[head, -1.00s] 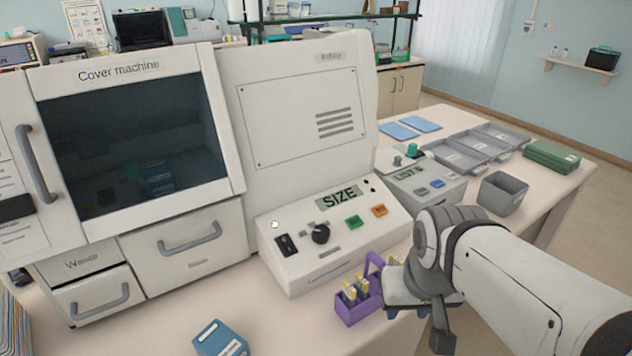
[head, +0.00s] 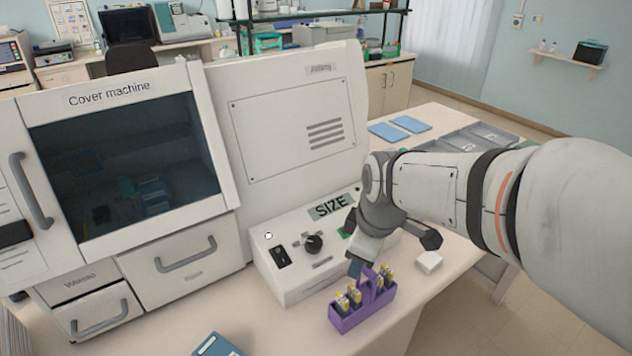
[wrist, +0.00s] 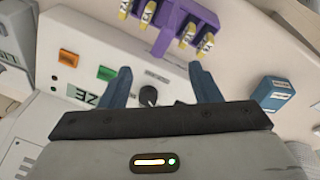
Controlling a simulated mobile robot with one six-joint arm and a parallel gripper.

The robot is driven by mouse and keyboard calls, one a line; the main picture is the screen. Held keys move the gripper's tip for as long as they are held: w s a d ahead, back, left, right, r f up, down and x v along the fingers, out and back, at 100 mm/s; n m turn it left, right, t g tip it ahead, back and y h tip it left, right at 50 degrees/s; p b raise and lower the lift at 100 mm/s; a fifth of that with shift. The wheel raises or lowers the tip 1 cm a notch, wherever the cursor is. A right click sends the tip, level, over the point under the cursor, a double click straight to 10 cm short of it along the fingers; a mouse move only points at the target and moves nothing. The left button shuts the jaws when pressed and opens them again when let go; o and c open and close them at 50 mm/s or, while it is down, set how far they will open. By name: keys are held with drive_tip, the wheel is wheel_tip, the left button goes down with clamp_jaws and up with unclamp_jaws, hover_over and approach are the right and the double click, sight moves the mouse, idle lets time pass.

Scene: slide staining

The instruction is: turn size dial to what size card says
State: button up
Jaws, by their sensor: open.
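The size dial (head: 314,244) is a round black knob on the sloped front of the white SIZE control box (head: 285,284). A dark green sign reading SIZE (head: 330,207) sits above it. In the wrist view the dial (wrist: 148,95) shows between the two blue fingers of my gripper (wrist: 163,82). The fingers are apart, with nothing seen held. In the head view my gripper (head: 357,266) hangs just right of the dial, over the box's front right. Which way the dial points is too small to tell. I cannot make out a size card for certain.
A purple rack (head: 362,313) with several yellow-topped vials stands close in front of the box. A black switch (head: 280,256) is left of the dial. A blue box (head: 217,345) stands at the front. The cover machine (head: 120,150) stands left.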

sight(316, 240)
drive_tip(key=w+a+r+n+p, duration=0.25)
drive_tip(key=w+a+n, duration=0.45)
drive_tip(key=n, duration=0.4)
drive_tip(key=shift+n+y, duration=0.3)
drive_tip(key=shift+y, duration=0.1)
drive_tip(key=x, duration=0.3)
drive_tip(key=p+x, duration=0.1)
drive_tip(key=x, duration=0.2)
drive_tip(key=p+x, duration=0.1)
drive_tip(key=x, duration=0.2)
drive_tip(key=shift+w, duration=0.35)
drive_tip(key=c, duration=0.9)
drive_tip(key=shift+d, duration=0.25)
drive_tip(key=shift+c, duration=0.5)
drive_tip(key=shift+a, duration=0.15)
